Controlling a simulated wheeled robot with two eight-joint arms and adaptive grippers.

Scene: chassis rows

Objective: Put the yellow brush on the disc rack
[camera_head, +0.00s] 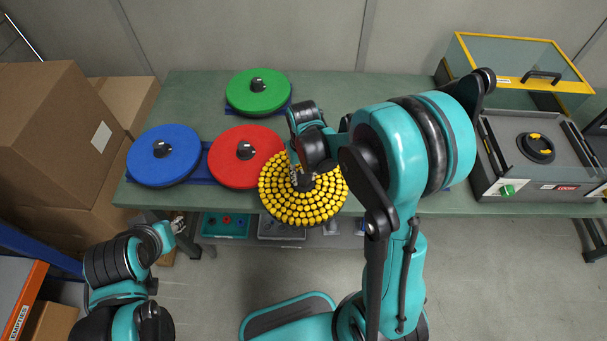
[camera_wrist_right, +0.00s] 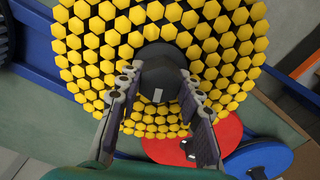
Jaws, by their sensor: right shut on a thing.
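The yellow brush (camera_head: 318,205) is a round disc covered in yellow tufts with a dark hub. My right gripper (camera_head: 300,176) is shut on that hub, and the brush hangs at the table's front edge, overlapping it in the picture. In the right wrist view the brush (camera_wrist_right: 88,52) fills the top and the fingers (camera_wrist_right: 158,85) clasp its hub. The disc rack shows as blue strips (camera_head: 206,160) under the discs; my right arm and the brush hide part of it. My left gripper (camera_head: 178,224) is low at the left; its jaws are too small to judge.
A blue disc (camera_head: 178,142), a red disc (camera_head: 232,170) and a green disc (camera_head: 270,82) sit on the rack on the green table (camera_head: 330,85). A machine with a yellow-framed lid (camera_head: 535,150) stands at the right. Cardboard boxes (camera_head: 50,115) stand at the left.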

